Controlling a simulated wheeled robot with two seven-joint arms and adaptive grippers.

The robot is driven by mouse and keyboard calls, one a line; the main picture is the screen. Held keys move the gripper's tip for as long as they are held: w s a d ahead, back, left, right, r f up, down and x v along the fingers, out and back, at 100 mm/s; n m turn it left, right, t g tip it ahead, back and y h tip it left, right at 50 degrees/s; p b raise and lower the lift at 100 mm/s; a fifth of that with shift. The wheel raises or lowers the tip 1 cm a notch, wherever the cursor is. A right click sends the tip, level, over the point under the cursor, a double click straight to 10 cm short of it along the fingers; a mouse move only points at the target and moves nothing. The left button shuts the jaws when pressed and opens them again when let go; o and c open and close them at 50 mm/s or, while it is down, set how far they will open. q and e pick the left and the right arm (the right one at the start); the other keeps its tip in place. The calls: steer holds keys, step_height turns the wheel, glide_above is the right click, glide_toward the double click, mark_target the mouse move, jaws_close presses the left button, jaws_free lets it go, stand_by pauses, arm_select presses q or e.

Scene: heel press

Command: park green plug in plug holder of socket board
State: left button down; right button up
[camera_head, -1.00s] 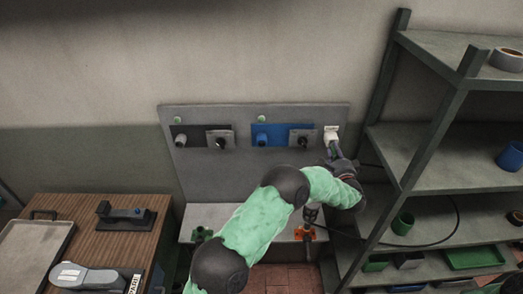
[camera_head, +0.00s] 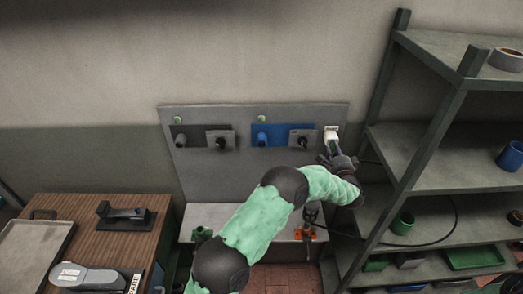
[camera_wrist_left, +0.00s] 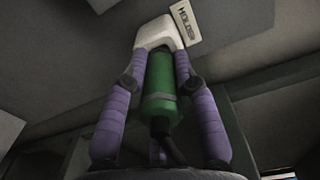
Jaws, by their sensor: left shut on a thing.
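The grey socket board (camera_head: 255,185) stands upright against the wall. Its white plug holder (camera_head: 331,132) is at the upper right, and it also shows in the left wrist view (camera_wrist_left: 158,33) beside a "HOLDER" label. My left gripper (camera_head: 334,147) is right at the holder. In the left wrist view my left gripper (camera_wrist_left: 160,75) is shut on the green plug (camera_wrist_left: 160,85). The plug's far end is at the holder's mouth, and I cannot tell how deep it sits. Its dark cable leaves from the near end. In the head view the gripper hides the plug. My right gripper is not in view.
Dark (camera_head: 181,140) and blue (camera_head: 262,135) socket plates are on the board. An orange fixture (camera_head: 305,233) and a dark object (camera_head: 313,213) are on the ledge below. A black cable (camera_head: 455,215) loops across the metal shelf (camera_head: 440,175) at right. A wooden cabinet (camera_head: 110,240) stands left.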

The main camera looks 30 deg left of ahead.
arm_select(q)
steer(key=shift+w, duration=0.1)
steer(key=c, duration=0.9)
jaws_free()
steer(key=v, duration=1.2)
steer(key=shift+f, duration=0.1)
